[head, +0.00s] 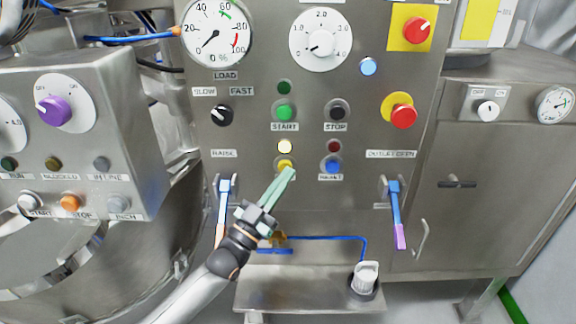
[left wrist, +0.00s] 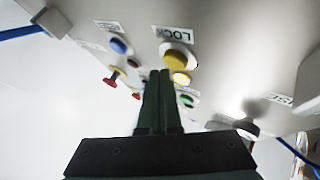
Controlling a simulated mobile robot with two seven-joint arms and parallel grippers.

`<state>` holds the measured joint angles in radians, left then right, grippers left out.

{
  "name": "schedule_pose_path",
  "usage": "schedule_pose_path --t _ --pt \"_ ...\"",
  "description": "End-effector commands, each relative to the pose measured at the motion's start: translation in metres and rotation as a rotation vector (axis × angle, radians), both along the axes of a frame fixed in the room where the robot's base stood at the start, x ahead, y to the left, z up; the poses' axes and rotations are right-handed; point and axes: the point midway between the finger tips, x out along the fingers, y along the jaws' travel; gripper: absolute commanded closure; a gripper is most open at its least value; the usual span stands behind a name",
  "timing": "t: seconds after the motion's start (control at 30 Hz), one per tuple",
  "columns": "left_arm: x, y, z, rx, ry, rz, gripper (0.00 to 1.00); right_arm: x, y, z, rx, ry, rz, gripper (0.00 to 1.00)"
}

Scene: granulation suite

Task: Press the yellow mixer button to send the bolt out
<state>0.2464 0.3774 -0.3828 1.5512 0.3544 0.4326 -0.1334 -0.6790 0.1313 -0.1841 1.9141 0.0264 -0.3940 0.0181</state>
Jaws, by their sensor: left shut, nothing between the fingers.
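The yellow button (head: 285,163) is on the steel panel, below a lit pale yellow lamp (head: 285,146). My left gripper (head: 290,173) is shut and empty, its pale green fingers pointing up at the button and covering its lower part. In the left wrist view the yellow button (left wrist: 177,58) sits in a pale ring beside a LOCK label (left wrist: 172,33). The shut fingertips (left wrist: 160,72) appear just beside it there; I cannot tell whether they touch it. I cannot make out the bolt. My right gripper is out of view.
A blue button (head: 333,166) is close on the right, with a dark red lamp (head: 334,146) above it. Green start (head: 285,112) and black stop (head: 338,110) buttons are above. A steel ledge (head: 310,292) juts out below.

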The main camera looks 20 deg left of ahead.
Motion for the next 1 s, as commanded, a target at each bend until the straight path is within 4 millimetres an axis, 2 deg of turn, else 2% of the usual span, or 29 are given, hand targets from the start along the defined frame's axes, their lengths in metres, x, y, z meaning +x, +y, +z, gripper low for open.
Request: schedule_pose_path --t 0.03,0.2,0.33,0.7,1.0 --pt "0.003 0.013 -0.006 0.013 0.011 0.023 1.0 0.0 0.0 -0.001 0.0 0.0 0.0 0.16" --pt "0.002 0.013 -0.008 0.013 0.015 0.022 1.0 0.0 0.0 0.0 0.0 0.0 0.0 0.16" --pt "-0.005 0.011 -0.007 0.012 0.018 0.021 1.0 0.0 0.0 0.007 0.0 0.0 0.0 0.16" --pt "-0.04 -0.003 -0.004 0.008 0.012 0.016 1.0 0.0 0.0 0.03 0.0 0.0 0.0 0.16" --pt "-0.047 -0.006 -0.005 0.007 0.009 0.014 1.0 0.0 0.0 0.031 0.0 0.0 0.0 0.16"
